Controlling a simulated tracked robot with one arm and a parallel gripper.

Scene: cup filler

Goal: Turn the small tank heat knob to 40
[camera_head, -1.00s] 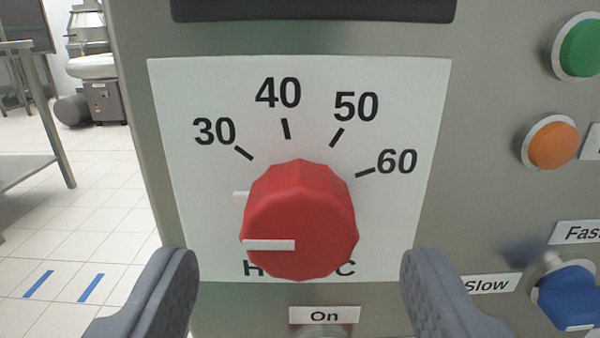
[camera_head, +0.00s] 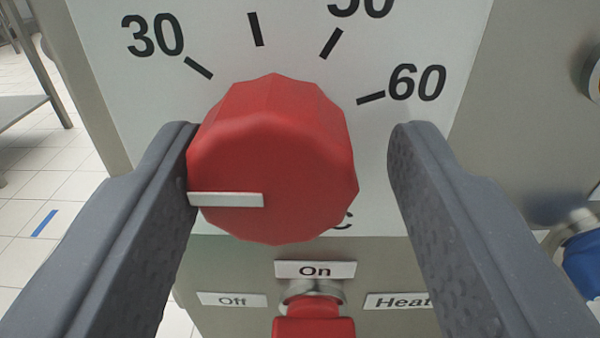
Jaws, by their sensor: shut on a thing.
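The red heat knob (camera_head: 272,160) is mounted on a white scale plate (camera_head: 120,90) on a grey metal panel. Its white pointer line (camera_head: 226,200) points left, below the 30 mark (camera_head: 198,68). The 40 tick (camera_head: 255,29) stands above the knob, but its number is out of the picture. My gripper (camera_head: 290,140) is shut on the knob, with one finger on each side. The left finger overlaps the knob's left edge; a strip of plate shows between the knob and the right finger.
Below the knob are an On label (camera_head: 315,270), an Off label (camera_head: 232,300), a Heat label (camera_head: 398,300) and a red switch (camera_head: 313,325). A blue knob (camera_head: 583,262) is at the right edge. Tiled floor (camera_head: 50,170) shows at left.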

